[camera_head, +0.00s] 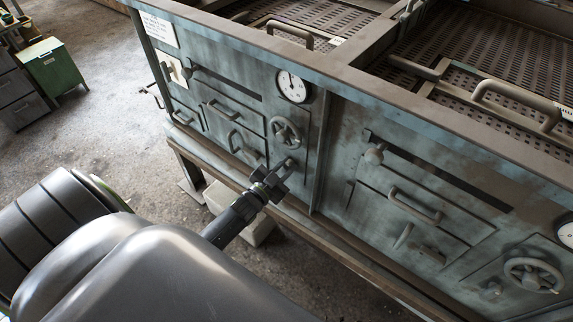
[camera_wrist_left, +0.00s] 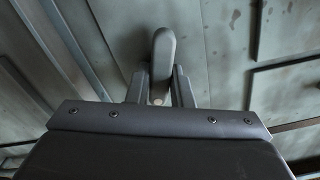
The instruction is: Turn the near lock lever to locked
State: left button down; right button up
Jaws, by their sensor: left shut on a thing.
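The lock lever (camera_wrist_left: 162,52) is a short grey rounded bar on the cabinet front. In the left wrist view it stands between my left gripper's fingers (camera_wrist_left: 160,92), its rounded end beyond the tips. My left gripper (camera_head: 276,178) is shut on it, against the lower front of the cabinet in the head view. Its dark fingers hide most of the lever there, so I cannot read its locked or unlocked mark. My right gripper is not in view.
The blue-grey cabinet front carries a handwheel (camera_head: 285,131), a round gauge (camera_head: 292,87) and a drawer handle (camera_head: 415,207) near the gripper. Another handwheel (camera_head: 534,275) is at the lower right. A green box (camera_head: 50,66) stands on the open floor at the left.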

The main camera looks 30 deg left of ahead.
pick_arm(q)
jog(key=n+p, duration=0.1)
jog(key=n, duration=0.2)
jog(key=shift+a+n, duration=0.15)
jog(key=shift+n, duration=0.15)
jog(key=shift+f, duration=0.1)
dwell(0.4)
jog(key=c, duration=1.3)
grip_release()
jog(key=s, duration=0.5)
jog(key=s+a+b, duration=0.1)
jog(key=s, duration=1.1)
jog(key=shift+s+a, duration=0.2)
